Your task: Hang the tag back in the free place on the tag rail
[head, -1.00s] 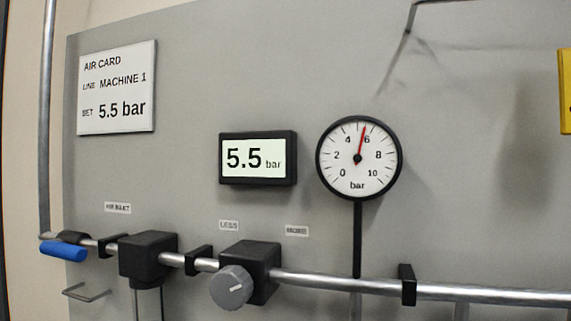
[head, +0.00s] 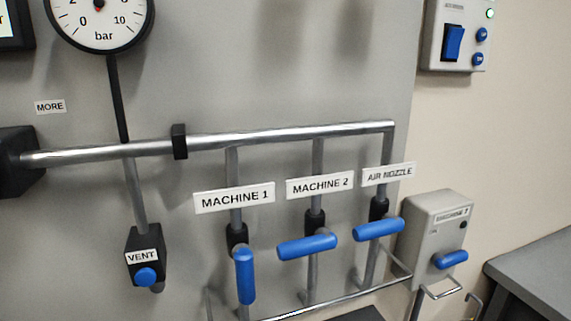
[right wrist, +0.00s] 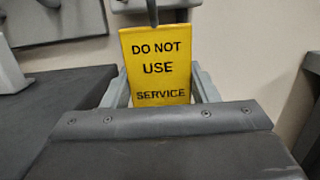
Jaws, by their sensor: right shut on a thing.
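A yellow tag (right wrist: 160,65) reading "DO NOT USE SERVICE" stands upright in the right wrist view. My right gripper (right wrist: 160,92) is shut on the tag, with a grey finger at each side of its lower part. The head view does not show the tag, and I cannot make out the tag rail or its free place in either view. My left gripper is in neither view.
A panel carries a pipe (head: 285,133) with blue-handled valves for Machine 1 (head: 245,275), Machine 2 (head: 307,245) and air nozzle (head: 379,229). A vent valve (head: 146,262) hangs left. A grey box (head: 437,225) and table (head: 530,277) stand right.

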